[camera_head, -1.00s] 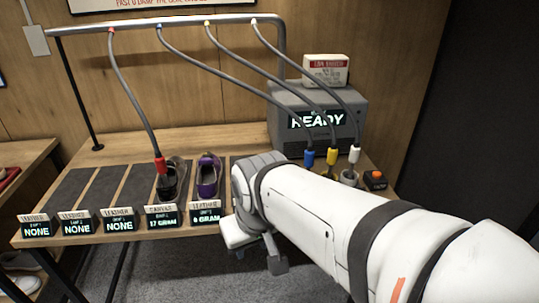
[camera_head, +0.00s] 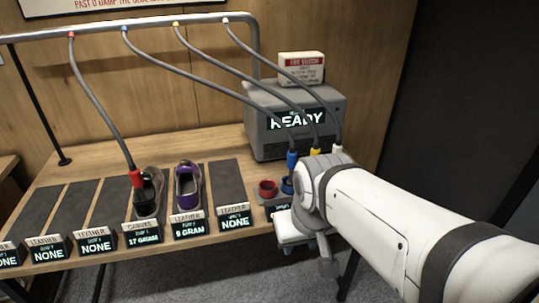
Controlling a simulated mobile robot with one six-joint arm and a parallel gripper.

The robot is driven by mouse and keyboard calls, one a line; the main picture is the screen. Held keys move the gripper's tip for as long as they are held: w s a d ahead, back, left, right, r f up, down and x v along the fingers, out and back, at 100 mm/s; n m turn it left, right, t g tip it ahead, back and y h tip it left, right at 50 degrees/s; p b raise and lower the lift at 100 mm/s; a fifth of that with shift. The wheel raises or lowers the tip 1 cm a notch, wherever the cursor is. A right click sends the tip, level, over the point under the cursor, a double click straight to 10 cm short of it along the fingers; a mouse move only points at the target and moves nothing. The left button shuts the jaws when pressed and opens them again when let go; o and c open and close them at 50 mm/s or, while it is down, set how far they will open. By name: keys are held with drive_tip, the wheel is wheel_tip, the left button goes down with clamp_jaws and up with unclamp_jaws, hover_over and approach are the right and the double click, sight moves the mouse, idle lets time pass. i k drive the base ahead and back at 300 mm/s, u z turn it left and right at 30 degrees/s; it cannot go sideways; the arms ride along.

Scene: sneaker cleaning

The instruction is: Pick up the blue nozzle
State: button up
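The blue nozzle (camera_head: 292,160) hangs at the end of a grey hose from the overhead rail. It is upright at the blue cup (camera_head: 287,185), in front of the grey machine. Whether it sits in the cup or just behind it is hard to tell. My gripper (camera_head: 301,236) is low at the table's front edge, below and in front of the nozzle and apart from it. My arm's wrist hides its fingertips, so I cannot see whether it is open.
The yellow nozzle (camera_head: 315,151) and white nozzle (camera_head: 337,149) stand close on the right, partly behind my wrist. A red cup (camera_head: 267,189) is left of the blue one. The red nozzle (camera_head: 136,179) is at the grey sneaker (camera_head: 149,194). A purple sneaker (camera_head: 188,187) stands beside it.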

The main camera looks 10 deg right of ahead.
sight(292, 155)
drive_tip(key=u, duration=0.05)
drive_tip(key=i, duration=1)
drive_tip(key=z, duration=0.05)
